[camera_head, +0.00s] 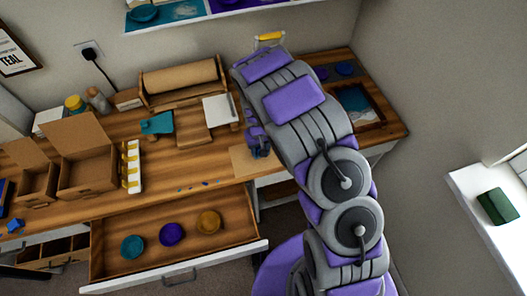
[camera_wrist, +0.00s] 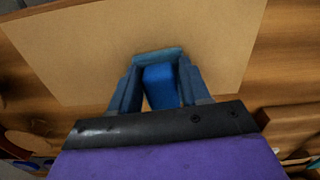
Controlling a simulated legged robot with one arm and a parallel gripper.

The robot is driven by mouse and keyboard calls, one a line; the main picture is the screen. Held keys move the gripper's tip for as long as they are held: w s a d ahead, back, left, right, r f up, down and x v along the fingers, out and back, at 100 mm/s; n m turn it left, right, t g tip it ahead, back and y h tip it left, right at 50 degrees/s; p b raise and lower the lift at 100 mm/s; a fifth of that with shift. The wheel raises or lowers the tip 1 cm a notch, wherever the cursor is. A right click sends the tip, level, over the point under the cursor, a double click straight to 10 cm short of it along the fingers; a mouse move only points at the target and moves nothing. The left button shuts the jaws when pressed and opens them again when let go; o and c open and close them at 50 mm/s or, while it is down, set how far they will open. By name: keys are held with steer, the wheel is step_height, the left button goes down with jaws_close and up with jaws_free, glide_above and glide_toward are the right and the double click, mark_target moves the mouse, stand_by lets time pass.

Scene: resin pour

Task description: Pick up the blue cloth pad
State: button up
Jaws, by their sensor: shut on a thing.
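The blue cloth pad (camera_wrist: 161,88) shows in the wrist view as a bright blue block between the two fingers of my gripper (camera_wrist: 158,82). My gripper is shut on it. A teal-blue bar crosses just beyond the pad, at the fingertips. In the head view my gripper (camera_head: 258,143) is low over the front of the worktop, at the tan sheet (camera_head: 242,160). I cannot make out the pad there. The tan sheet also lies beneath the gripper in the wrist view (camera_wrist: 60,50); I cannot tell whether the pad touches it.
An open drawer (camera_head: 100,250) below the worktop holds teal, purple and amber round pieces. Open cardboard boxes (camera_head: 87,172) and a white-and-yellow rack (camera_head: 131,167) stand left. A brown roll (camera_head: 180,80) is at the back. A framed blue panel (camera_head: 357,103) lies right.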

steer(key=shift+s+a+r, duration=0.15)
steer(key=shift+s+a, duration=0.05)
steer(key=shift+a, duration=0.1)
steer(key=shift+c, duration=0.5)
steer(key=r, duration=0.1)
steer(key=r+p, duration=0.1)
steer(key=a+r, duration=0.1)
steer(key=shift+s+r, duration=0.1)
steer(key=shift+s, duration=0.2)
steer(key=shift+c, duration=0.4)
steer(key=s, duration=0.2)
steer(key=s+a+p, duration=0.1)
steer(key=s, duration=0.1)
steer(key=s+a+r, duration=0.1)
steer(key=s, duration=0.1)
steer(key=shift+s+a, duration=0.25)
steer(key=shift+s, duration=0.15)
steer(key=s+a+p, duration=0.1)
steer(key=s+a, duration=0.3)
steer(key=s, duration=0.1)
steer(key=shift+s+r, duration=0.3)
steer(key=shift+s, duration=0.05)
